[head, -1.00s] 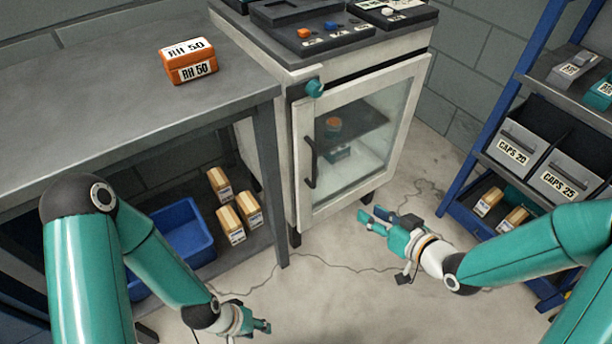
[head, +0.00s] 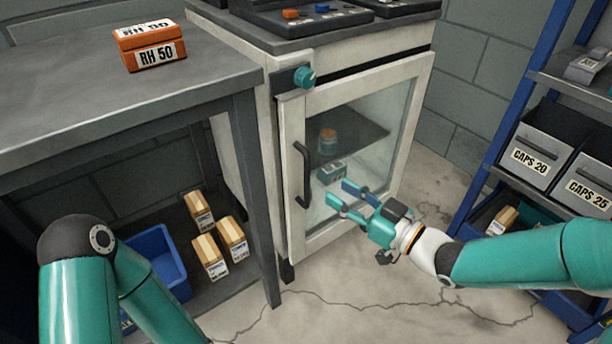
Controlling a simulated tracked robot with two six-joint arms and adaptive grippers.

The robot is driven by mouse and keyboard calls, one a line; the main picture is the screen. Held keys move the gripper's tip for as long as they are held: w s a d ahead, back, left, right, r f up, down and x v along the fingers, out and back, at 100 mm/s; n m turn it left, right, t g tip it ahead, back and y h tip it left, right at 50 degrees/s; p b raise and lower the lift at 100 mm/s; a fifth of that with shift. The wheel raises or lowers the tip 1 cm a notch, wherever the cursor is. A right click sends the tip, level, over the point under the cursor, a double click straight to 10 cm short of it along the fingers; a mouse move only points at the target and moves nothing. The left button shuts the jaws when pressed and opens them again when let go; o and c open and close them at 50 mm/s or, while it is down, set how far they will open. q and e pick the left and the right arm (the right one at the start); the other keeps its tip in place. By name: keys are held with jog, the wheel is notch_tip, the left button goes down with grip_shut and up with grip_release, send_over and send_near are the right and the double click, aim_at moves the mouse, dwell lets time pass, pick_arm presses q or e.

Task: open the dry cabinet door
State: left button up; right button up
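The dry cabinet (head: 240,160) is white with a dark top. Its glass door (head: 408,150) has a pale frame and looks shut. A black vertical handle (head: 303,175) is on the door's left side, and a teal knob (head: 305,77) is above it. Through the glass I see a shelf with a small orange-lidded jar and a box below. My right gripper (head: 348,196) is in front of the door's lower part, right of the handle and apart from it. Its fingers are spread and empty, pointing left. My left arm shows at lower left, but its gripper is outside the view.
A grey bench (head: 60,110) with an orange RH 50 box (head: 152,48) stands left of the cabinet. A blue bin (head: 160,262) and several small cartons (head: 230,240) are underneath. A blue rack (head: 515,110) with grey CAPS bins (head: 530,155) stands right. Cracked floor lies clear in front.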

aim_at(309, 174)
jog(key=b+x, duration=0.2)
jog(key=x, duration=0.8)
grip_shut()
